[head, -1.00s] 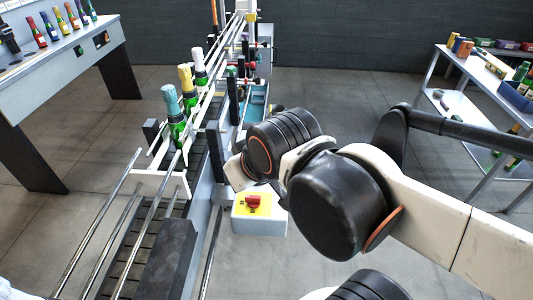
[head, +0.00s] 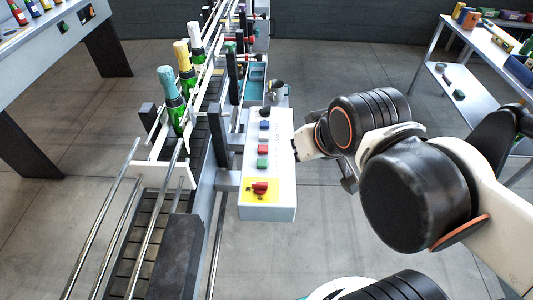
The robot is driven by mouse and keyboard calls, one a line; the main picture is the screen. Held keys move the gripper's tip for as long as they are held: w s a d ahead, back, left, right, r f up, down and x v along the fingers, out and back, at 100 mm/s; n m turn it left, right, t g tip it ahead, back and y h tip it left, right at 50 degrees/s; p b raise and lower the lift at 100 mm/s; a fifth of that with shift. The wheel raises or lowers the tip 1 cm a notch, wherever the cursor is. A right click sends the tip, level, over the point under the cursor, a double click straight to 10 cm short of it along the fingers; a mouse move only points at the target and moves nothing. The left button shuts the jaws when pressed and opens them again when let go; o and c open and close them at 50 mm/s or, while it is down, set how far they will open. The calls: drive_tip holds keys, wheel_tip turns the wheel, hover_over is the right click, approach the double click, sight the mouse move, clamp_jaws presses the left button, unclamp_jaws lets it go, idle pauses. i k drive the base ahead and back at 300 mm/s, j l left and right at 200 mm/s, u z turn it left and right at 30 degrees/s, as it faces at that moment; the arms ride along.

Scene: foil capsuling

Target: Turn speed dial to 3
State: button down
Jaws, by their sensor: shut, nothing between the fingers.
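A white control box (head: 283,180) stands beside the conveyor in the head view. A black knob (head: 264,112) sits at its far end and looks like the speed dial. Its numbers and pointer are too small to read. My gripper (head: 303,146) is just right of the box, near its right edge and short of the knob. It is shut and empty. Its fingertips are small and partly hidden by my wrist, and I cannot tell whether they touch the box.
Foil-topped bottles (head: 172,98) stand on the conveyor to the left.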

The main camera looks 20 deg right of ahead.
sight(265, 112)
drive_tip(key=i+l, duration=0.2)
drive_tip(key=l, duration=0.15)
drive_tip(key=i+l, duration=0.45)
drive_tip(key=l, duration=0.25)
